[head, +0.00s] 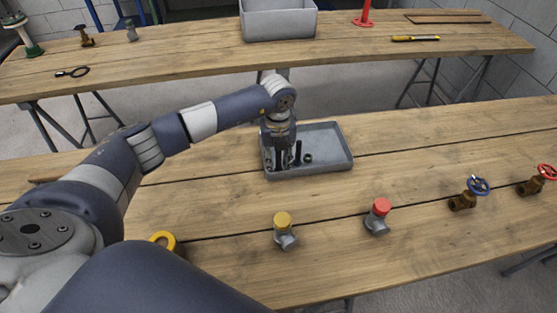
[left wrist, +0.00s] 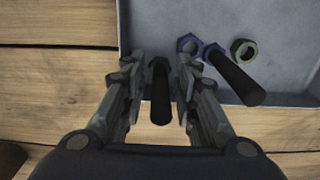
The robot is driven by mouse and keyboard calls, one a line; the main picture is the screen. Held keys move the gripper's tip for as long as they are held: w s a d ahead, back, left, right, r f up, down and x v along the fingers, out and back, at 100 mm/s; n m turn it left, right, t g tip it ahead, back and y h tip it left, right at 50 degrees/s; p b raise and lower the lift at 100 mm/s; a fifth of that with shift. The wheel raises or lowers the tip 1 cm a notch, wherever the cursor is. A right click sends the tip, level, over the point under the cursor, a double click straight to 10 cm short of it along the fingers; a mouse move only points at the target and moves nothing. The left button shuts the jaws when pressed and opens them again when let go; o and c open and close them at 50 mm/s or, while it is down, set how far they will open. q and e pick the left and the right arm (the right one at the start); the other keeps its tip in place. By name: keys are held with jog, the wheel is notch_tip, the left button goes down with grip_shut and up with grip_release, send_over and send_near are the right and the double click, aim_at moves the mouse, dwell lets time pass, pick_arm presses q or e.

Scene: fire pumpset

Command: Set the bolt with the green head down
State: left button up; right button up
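My left gripper (head: 283,160) points down into the left part of a grey tray (head: 335,165). The left wrist view shows its two fingers (left wrist: 160,85) apart on either side of a dark bolt (left wrist: 160,95), with narrow gaps beside the shaft. That bolt's hex head looks dark; I cannot make out a green colour on it. A bluish nut (left wrist: 188,43) and a greenish nut (left wrist: 244,49) lie in the tray. My right gripper is not in view.
A yellow-capped fitting (head: 283,230), a red-capped fitting (head: 378,217) and a blue-wheeled valve (head: 464,195) stand in front and to the right on the wooden bench. A yellow ring (head: 162,240) is at the left. Bench right of the tray is clear.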

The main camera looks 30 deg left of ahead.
pick_arm(q)
jog(key=shift+r, duration=0.3)
jog(key=shift+w+r, duration=0.1)
jog(key=shift+r, duration=0.3)
notch_tip(320, 180, up, 11)
jog(key=shift+b, duration=1.15)
jog(key=shift+f, duration=0.1)
